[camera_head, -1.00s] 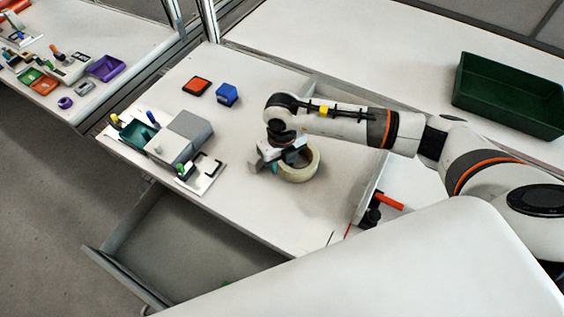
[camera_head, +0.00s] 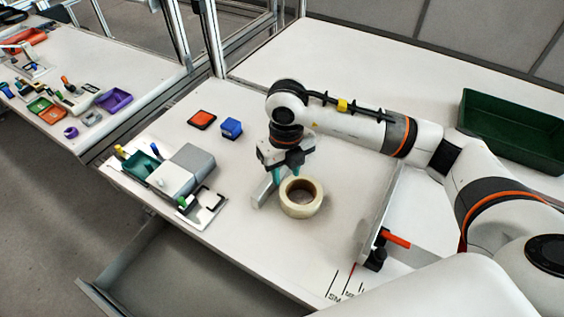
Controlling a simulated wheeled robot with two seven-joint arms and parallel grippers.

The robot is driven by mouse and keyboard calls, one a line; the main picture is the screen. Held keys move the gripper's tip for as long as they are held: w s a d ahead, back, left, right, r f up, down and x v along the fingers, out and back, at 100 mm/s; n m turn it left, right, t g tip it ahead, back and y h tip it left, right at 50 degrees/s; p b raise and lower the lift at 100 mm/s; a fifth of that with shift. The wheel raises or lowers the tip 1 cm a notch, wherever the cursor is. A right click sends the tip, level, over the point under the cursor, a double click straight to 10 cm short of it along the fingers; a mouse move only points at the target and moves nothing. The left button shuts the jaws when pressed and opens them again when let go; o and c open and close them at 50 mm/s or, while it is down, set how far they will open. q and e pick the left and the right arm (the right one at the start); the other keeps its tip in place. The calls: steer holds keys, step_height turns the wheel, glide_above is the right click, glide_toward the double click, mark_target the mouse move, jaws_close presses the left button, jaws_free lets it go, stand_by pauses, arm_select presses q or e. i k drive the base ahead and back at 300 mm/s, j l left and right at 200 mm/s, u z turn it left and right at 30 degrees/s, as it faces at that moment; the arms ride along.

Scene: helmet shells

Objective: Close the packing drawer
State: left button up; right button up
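The packing drawer (camera_head: 106,293) is pulled out below the left front edge of the white table (camera_head: 245,235). Its grey rim and dark inside show at the bottom left; the lower part is cut off by the frame. My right gripper (camera_head: 285,172) points down over the table, beside a roll of tape (camera_head: 301,197), well away from the drawer. Its teal fingertips seem apart, with nothing clearly held between them. A small grey piece (camera_head: 264,189) lies just below the fingers. My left gripper is out of view.
A grey device with a teal tray (camera_head: 140,165) stands near the table's left edge. Behind are a red-topped pad (camera_head: 202,120) and a blue box (camera_head: 231,128). A green bin (camera_head: 515,130) stands at the right. Another table with small parts is at the far left.

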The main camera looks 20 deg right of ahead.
mark_target(164, 271)
steer(key=k, duration=1.5)
